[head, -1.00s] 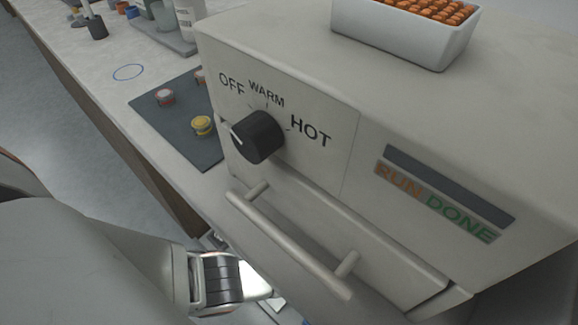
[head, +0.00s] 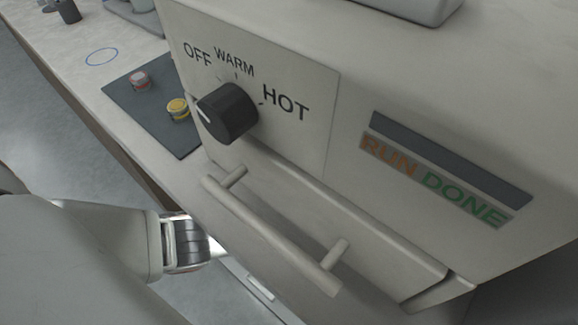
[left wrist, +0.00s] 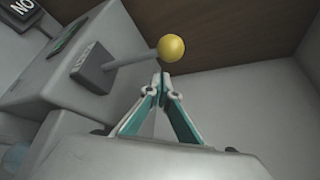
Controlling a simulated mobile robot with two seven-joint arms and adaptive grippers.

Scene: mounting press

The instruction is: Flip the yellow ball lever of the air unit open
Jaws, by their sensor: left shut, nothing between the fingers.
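The yellow ball (left wrist: 171,48) sits on the end of a pale lever rod (left wrist: 130,65) in the left wrist view. The rod comes out of a dark block on the air unit (left wrist: 60,90), a light grey box, and points right. My left gripper (left wrist: 162,76) is shut and empty. Its fingertips are just below the ball in the picture; I cannot tell whether they touch it. In the head view only my left arm shows at the lower left; its fingers and the lever are hidden. My right gripper is not in view.
The press body (head: 350,60) fills the right of the head view, with a black knob (head: 227,112) pointing toward OFF and a bar handle (head: 270,238). A dark mat (head: 150,100) holds round buttons.

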